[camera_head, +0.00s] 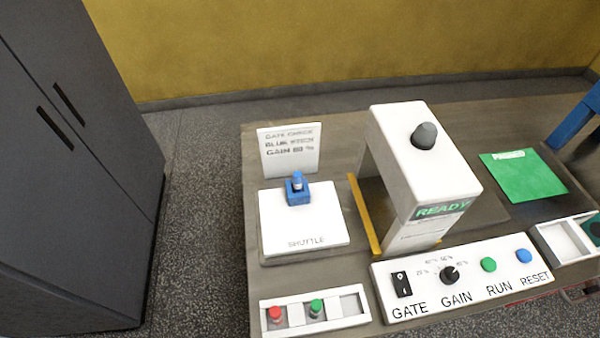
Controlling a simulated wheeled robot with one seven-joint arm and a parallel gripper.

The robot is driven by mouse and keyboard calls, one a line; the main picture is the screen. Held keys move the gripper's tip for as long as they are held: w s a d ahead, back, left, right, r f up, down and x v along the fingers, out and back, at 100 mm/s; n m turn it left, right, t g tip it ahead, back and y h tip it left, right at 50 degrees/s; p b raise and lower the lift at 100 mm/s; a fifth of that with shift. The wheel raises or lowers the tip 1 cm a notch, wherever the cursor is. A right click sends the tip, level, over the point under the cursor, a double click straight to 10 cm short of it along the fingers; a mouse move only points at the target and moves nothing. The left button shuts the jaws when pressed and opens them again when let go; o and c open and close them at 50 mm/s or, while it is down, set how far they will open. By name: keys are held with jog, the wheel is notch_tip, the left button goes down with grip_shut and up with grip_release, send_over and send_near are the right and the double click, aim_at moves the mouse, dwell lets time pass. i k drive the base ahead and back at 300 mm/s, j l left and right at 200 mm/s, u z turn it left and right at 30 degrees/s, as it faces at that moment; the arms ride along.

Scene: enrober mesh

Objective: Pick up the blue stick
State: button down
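A small blue stick (298,179) with a pale band stands upright in a blue square holder (297,196). The holder sits on the white plate marked SHUTTLE (285,225), at the left of the table. The lower part of the stick is hidden inside the holder. My gripper is not in view.
A white gate machine (425,165) with a grey knob stands right of the shuttle, beside a yellow rail (364,214). A control panel (470,290) and a tray (345,307) with red and green pieces line the front. A sign (290,165) stands behind the shuttle.

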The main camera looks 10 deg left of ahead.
aim_at(298, 175)
jog(key=j+z, duration=0.1)
jog(key=j, duration=0.45)
jog(key=j+z, duration=0.1)
jog(key=j, duration=0.4)
jog(key=k+j+z, duration=0.1)
jog(key=j, duration=0.45)
jog(key=k+j+z, duration=0.15)
jog(key=j, duration=0.35)
jog(key=j+z, duration=0.1)
jog(key=j, duration=0.45)
jog(key=k, duration=0.1)
